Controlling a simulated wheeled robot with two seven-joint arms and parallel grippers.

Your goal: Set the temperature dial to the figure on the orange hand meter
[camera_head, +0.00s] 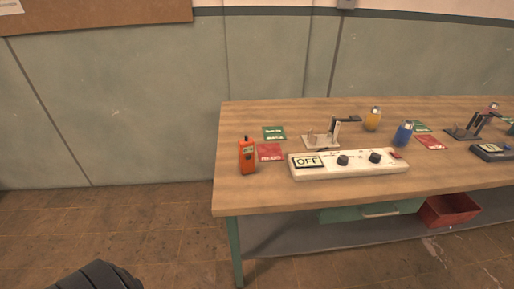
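The orange hand meter (248,160) stands upright near the left end of the wooden table. Its small dark display is too small to read. To its right lies a long white control box (350,170) with a display reading OFF (308,161). Two dark knobs stand on the box, a left knob (343,160) and a right knob (375,157). Their labels are too small to read, so I cannot tell which is the temperature dial. A red switch (394,155) is at the box's right end. Neither of my grippers is in view.
Green (274,133) and red (270,152) cards lie behind the meter and box. A dark device (491,152) is at right.

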